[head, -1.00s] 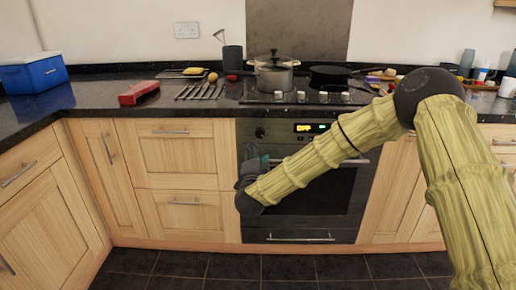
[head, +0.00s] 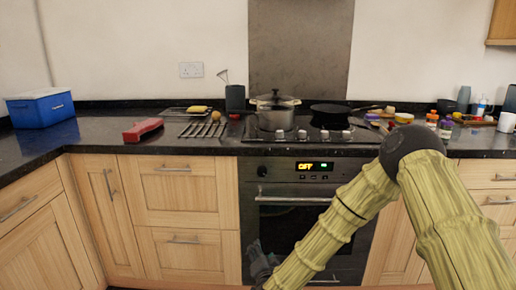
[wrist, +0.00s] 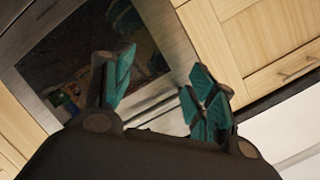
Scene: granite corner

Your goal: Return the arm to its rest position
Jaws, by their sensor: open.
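My arm, in a yellow-green ribbed cover, reaches from the lower right of the head view down and left in front of the oven (head: 300,215). My gripper (head: 262,262) shows small and dark at the bottom of the head view, partly cut off by the frame edge and the arm. In the wrist view my gripper (wrist: 160,95) has its two teal-padded fingers spread wide with nothing between them. Behind the fingers are the oven's dark glass door (wrist: 95,45) and its metal trim, tilted in the picture.
The dark worktop (head: 95,140) holds a blue box (head: 40,107), a red object (head: 143,129), a steel pot (head: 275,112) and a black pan (head: 330,114). Several small items stand at the right. Wooden cupboards (head: 185,195) flank the oven. The air left of the arm is clear.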

